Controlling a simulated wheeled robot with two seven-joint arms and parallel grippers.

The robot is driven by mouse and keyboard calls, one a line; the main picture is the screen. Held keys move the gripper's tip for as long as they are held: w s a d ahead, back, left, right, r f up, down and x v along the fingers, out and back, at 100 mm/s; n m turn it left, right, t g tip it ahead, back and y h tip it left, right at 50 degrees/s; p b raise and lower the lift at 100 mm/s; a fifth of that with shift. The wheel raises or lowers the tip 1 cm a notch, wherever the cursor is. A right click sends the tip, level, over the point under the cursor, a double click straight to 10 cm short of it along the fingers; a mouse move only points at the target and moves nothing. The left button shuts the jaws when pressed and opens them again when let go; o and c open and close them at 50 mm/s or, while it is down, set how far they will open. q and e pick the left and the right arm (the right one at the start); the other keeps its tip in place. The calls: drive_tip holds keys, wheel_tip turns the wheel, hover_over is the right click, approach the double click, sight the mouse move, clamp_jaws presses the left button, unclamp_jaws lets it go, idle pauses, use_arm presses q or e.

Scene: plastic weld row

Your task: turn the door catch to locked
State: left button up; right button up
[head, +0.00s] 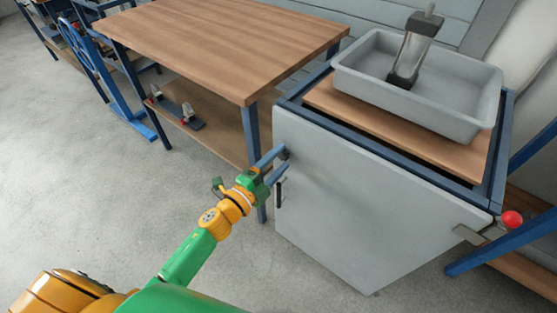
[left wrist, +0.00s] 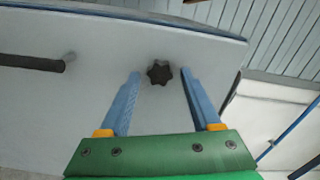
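The door catch looks like a small dark lobed knob (left wrist: 159,72) on the grey cabinet door (head: 350,205). In the head view the knob (head: 285,153) is near the door's upper left corner, partly hidden by my fingers. My left gripper (head: 279,161) is open and reaches to the door there. In the left wrist view its two blue fingers (left wrist: 159,74) stand on either side of the knob with a gap to each. The knob is between the fingertips and not gripped. I cannot tell which setting the catch is at. My right gripper is not in view.
A dark bar handle (head: 279,193) is on the door below the knob. A grey tub (head: 440,117) with a cylinder device (head: 413,50) stands on the cabinet. A red ball (head: 512,220) is at the right. A wooden workbench (head: 220,40) stands at the left; the floor in front is clear.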

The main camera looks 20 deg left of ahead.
use_arm(q)
drive_tip(key=v, duration=0.7)
idle(0.4)
